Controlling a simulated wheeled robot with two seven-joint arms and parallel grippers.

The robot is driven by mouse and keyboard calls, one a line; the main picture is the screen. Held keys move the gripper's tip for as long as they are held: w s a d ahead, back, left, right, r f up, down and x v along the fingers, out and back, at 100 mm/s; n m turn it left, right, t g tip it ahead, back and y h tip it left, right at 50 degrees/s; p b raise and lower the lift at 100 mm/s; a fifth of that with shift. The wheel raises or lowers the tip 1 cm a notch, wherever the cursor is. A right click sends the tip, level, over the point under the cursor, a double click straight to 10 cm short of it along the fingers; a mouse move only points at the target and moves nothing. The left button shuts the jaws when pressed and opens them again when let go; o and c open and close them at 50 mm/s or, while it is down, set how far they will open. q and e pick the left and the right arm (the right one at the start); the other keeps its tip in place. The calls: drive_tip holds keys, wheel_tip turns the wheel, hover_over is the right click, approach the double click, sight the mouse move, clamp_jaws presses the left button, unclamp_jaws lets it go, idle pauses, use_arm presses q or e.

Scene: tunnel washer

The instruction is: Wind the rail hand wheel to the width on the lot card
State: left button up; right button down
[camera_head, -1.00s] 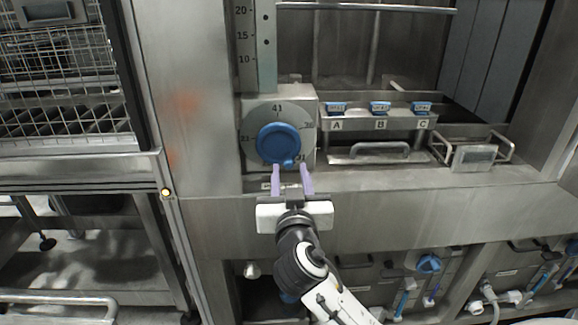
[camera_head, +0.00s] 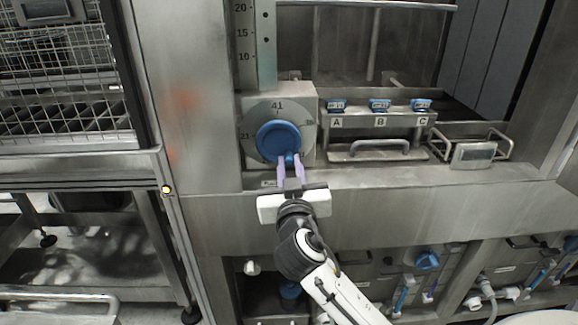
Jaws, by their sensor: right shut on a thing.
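The blue round hand wheel (camera_head: 278,141) sits on a grey dial plate (camera_head: 250,118) with numbers around it; 41 reads at the top and 21 at the left. A small blue knob (camera_head: 289,159) stands at the wheel's lower right edge. My right gripper (camera_head: 290,165) has its two lilac fingers shut on this knob from below. The number at the lower right of the dial is hidden by the fingers. No lot card can be made out for certain. My left gripper is not in view.
A vertical scale (camera_head: 254,45) marked 10, 15, 20 rises above the dial. Blue-topped pieces labelled A, B and C stand on a ledge (camera_head: 345,123) to the right. A wire basket holder (camera_head: 472,153) is further right. A wire-mesh cage (camera_head: 65,95) stands left.

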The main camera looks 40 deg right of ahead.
drive_tip(key=shift+s+d+r+n, duration=0.1)
drive_tip(key=shift+d+r+n, duration=0.05)
drive_tip(key=shift+n, duration=0.25)
drive_tip(key=c, duration=1.6)
unclamp_jaws()
drive_tip(key=shift+c, duration=0.2)
drive_tip(key=shift+s, duration=0.1)
